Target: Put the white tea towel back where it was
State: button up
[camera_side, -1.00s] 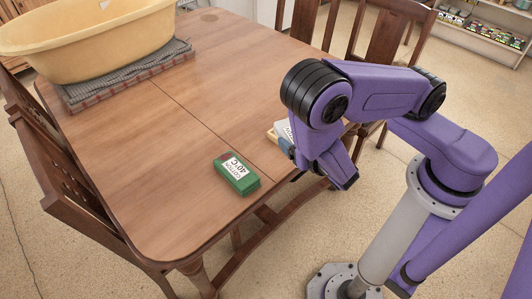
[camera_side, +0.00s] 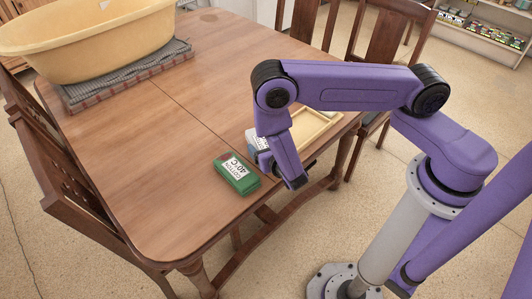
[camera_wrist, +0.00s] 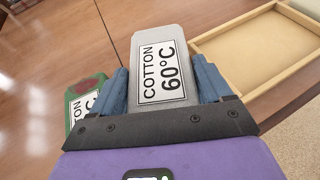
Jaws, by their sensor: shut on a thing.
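The white tea towel (camera_wrist: 160,42) is a flat, pale block-like piece with a label reading "COTTON 60°C". My gripper (camera_wrist: 162,76) is shut on it, with one blue finger at each side. In the side view the towel (camera_side: 253,137) shows partly from behind my gripper (camera_side: 265,156), between the green piece and the wooden tray. I cannot tell whether it touches the table. The green piece (camera_side: 237,174), labelled "COTTON 40°C", lies on the table just left of my gripper. It also shows partly in the wrist view (camera_wrist: 75,105), behind the left finger.
A shallow, light wooden tray (camera_side: 312,130) lies at the table's right edge; its visible part is empty in the wrist view (camera_wrist: 262,55). A big yellow tub (camera_side: 90,42) stands on a grey mat (camera_side: 125,82) at the far left. The middle of the table (camera_side: 140,140) is clear.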

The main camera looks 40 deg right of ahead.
jog(key=shift+s+f, duration=0.1)
jog(key=shift+f, duration=1.3)
jog(key=shift+f, duration=0.15)
jog(key=o, duration=0.8)
